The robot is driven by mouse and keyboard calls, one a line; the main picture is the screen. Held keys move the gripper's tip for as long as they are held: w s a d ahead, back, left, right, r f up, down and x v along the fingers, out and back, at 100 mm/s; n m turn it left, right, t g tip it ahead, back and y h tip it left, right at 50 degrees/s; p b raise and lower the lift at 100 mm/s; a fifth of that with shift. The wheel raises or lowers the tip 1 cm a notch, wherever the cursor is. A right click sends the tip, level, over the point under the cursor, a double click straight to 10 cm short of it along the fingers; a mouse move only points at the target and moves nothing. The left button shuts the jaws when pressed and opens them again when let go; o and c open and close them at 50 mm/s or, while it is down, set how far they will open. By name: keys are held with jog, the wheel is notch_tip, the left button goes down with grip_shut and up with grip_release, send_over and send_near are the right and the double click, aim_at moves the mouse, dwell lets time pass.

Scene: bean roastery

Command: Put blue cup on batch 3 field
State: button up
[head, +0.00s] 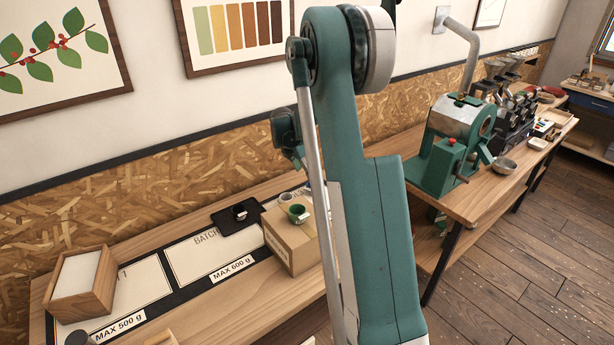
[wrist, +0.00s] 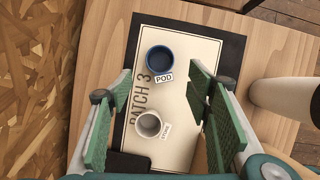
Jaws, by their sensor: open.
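The blue cup (wrist: 159,62) has a label reading POD and stands upright on the cream batch 3 field (wrist: 190,50), as the wrist view shows. A white cup (wrist: 149,125) with a small label stands on the same field, apart from the blue one. My gripper (wrist: 161,88) is open above the field. Its green-padded fingers spread to either side, and neither cup is gripped.
A cardboard box (head: 290,247) with a green cup (head: 298,213) on top stands beside the visible batch field (head: 195,258). A black pad (head: 238,218) lies behind. A wooden box (head: 83,287) stands at left. A green roaster (head: 455,140) is at right.

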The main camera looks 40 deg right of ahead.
jog(key=shift+a+r, duration=0.2)
jog(key=shift+r, duration=0.2)
dwell(0.4)
jog(key=s+a+r+m+t+y, duration=0.1)
jog(key=s+a+r+m, duration=0.2)
jog(key=s+a+r, duration=0.4)
jog(key=s+a+r+m+t, duration=0.1)
jog(key=s+a+r+m, duration=0.2)
jog(key=a+r, duration=0.45)
jog(key=s+a+r+m+t+y, duration=0.1)
jog(key=s+a+r+m, duration=0.25)
jog(key=s+a, duration=0.45)
jog(key=s+a+m+t+y, duration=0.2)
jog(key=s+a+m, duration=0.8)
jog(key=s+a, duration=1.1)
jog(key=shift+s+f+t+y, duration=0.3)
jog(key=shift+s+t, duration=0.4)
jog(key=shift+s, duration=0.75)
jog(key=shift+f, duration=0.1)
